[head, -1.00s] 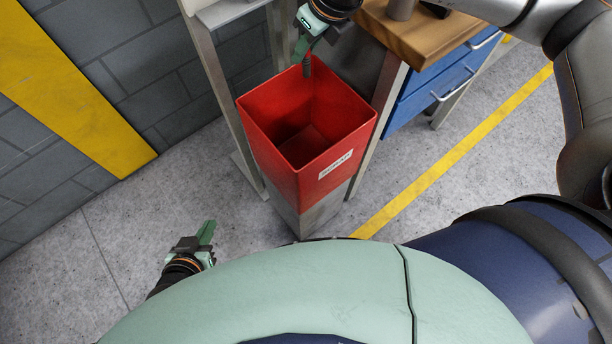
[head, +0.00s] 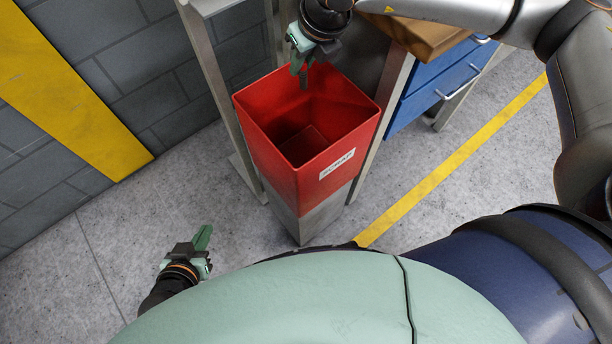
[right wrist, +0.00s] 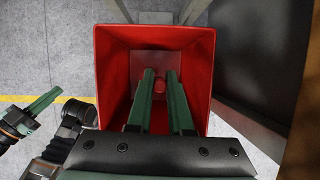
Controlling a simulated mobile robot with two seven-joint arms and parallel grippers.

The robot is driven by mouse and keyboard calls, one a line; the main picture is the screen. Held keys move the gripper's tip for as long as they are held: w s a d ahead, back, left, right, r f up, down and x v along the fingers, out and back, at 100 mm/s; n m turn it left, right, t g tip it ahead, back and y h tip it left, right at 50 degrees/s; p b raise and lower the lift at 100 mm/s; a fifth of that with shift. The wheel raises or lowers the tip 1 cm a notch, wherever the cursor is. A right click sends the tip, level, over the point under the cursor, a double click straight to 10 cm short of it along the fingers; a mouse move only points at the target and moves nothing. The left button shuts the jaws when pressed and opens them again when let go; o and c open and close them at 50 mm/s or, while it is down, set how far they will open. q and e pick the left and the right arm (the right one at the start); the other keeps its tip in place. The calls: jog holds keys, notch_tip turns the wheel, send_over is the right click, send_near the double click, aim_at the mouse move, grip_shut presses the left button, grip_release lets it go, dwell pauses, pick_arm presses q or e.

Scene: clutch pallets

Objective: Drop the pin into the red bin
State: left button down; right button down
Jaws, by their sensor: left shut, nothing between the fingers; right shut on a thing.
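The red bin (head: 335,185) stands upright on the floor with its top open and a white label on its front. My right gripper (head: 300,66) is over the bin's far edge, shut on the pin (head: 304,80), a small dark shaft hanging down from the fingers. In the right wrist view the two green fingers (right wrist: 160,76) point down into the bin (right wrist: 203,60), with the pin (right wrist: 159,86) seen roughly end-on between them. My left gripper (head: 203,238) is shut and empty, low to the left of the bin; it also shows in the right wrist view (right wrist: 45,102).
A metal-legged stand (head: 222,95) is behind and left of the bin. A workbench with blue drawers (head: 440,85) stands close on its right. A grey block wall with a yellow stripe (head: 60,90) is at the left. The floor in front is clear.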

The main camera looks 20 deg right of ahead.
jog(key=c, duration=0.8)
grip_release()
jog(key=shift+o, duration=0.2)
jog(key=p+v, duration=0.1)
jog(key=v, duration=1.1)
jog(key=shift+s+r, duration=0.15)
jog(key=shift+r, duration=0.1)
jog(key=shift+d, duration=0.1)
